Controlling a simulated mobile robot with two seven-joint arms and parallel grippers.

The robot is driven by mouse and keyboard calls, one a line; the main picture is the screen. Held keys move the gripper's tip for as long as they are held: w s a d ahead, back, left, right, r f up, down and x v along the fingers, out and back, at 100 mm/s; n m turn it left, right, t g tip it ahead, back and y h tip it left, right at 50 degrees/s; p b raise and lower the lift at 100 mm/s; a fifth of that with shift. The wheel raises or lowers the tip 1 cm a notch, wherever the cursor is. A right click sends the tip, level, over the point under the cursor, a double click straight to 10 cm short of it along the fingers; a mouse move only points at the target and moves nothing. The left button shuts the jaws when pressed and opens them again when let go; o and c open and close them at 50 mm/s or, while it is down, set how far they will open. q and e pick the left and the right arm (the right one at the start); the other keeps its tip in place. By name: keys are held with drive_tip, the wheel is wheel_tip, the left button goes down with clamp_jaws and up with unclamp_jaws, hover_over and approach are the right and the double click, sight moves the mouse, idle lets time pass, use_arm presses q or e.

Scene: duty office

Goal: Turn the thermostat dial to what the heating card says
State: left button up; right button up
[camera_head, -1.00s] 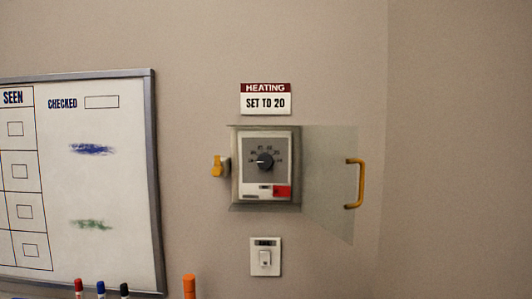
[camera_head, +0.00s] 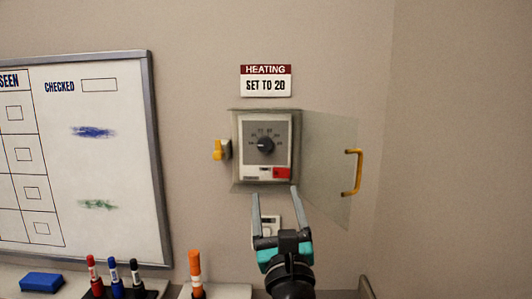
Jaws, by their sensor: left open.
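The heating card (camera_head: 265,82) on the wall reads "SET TO 20". Below it is the thermostat (camera_head: 263,172), a box with a grey face and a red patch at its lower right. Its dark round dial (camera_head: 265,145) sits mid-face; the scale numbers are too small to read surely. The clear cover (camera_head: 325,165) with a yellow handle (camera_head: 351,173) stands swung open to the right. My left gripper (camera_head: 275,192) is open and empty, fingers pointing up, just below the dial in the picture and partly in front of the wall switch. My right gripper is not in view.
A yellow latch (camera_head: 217,150) sticks out left of the box. The light switch (camera_head: 268,226) is partly hidden by my gripper. A whiteboard (camera_head: 90,225) hangs at left. Several markers, one of them orange (camera_head: 195,267), and a blue eraser (camera_head: 42,282) are at the bottom.

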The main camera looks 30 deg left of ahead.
use_arm(q)
drive_tip(key=p, duration=0.3)
approach(265, 146)
drive_tip(key=shift+n, duration=0.3)
drive_tip(key=x, duration=0.8)
drive_tip(key=shift+c, duration=0.2)
clamp_jaws()
